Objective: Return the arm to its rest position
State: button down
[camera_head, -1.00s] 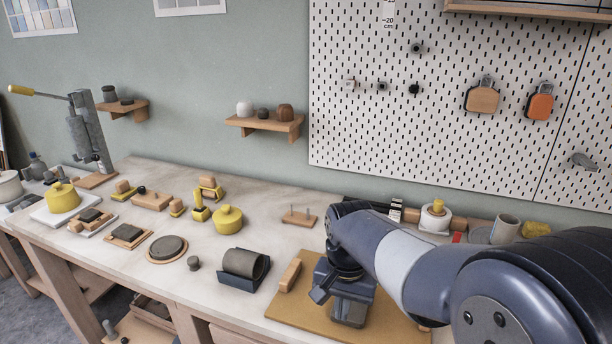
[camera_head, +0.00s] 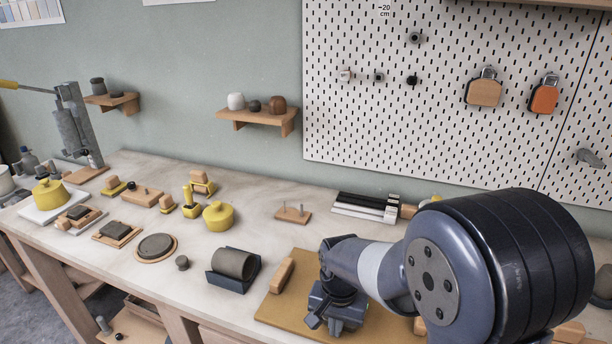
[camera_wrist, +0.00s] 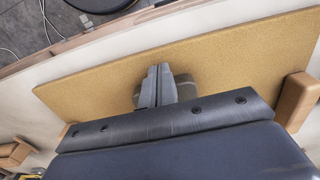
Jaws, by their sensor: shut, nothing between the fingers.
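My gripper (camera_head: 328,318) is low over the tan mat (camera_head: 276,312) at the front right of the bench in the head view, with my arm reaching in from the right. In the wrist view my gripper (camera_wrist: 158,84) has its two grey fingers together, empty, over the same mat (camera_wrist: 90,82). A grey-olive patch (camera_wrist: 187,89) shows behind the fingers; I cannot tell whether it is an object or a shadow. A wooden bar (camera_head: 282,275) lies on the mat left of the gripper, and it also shows in the wrist view (camera_wrist: 297,100).
A dark cradle with a grey cylinder (camera_head: 235,264) stands left of the mat. Yellow pots, including a lidded one (camera_head: 218,215), and several small blocks fill the left bench. A lever press (camera_head: 75,125) stands far left. A pegboard (camera_head: 400,120) rises behind.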

jog(key=s+a+b, duration=0.1)
jog(key=s+a, duration=0.2)
jog(key=s, duration=0.4)
notch_tip(320, 180, up, 10)
jog(key=w+a+r+n+t+b, duration=0.1)
jog(key=w+n+t, duration=0.3)
jog(key=w, duration=0.5)
jog(key=w+a+r+n+t+b, duration=0.1)
jog(key=w+a+n+t, duration=0.1)
jog(key=w+n+t, duration=0.2)
jog(key=w+n, duration=0.3)
jog(key=w, duration=0.3)
jog(key=shift+n+t, duration=0.3)
jog(key=shift+n, duration=0.1)
jog(key=shift+s+f, duration=0.1)
jog(key=shift+f, duration=0.05)
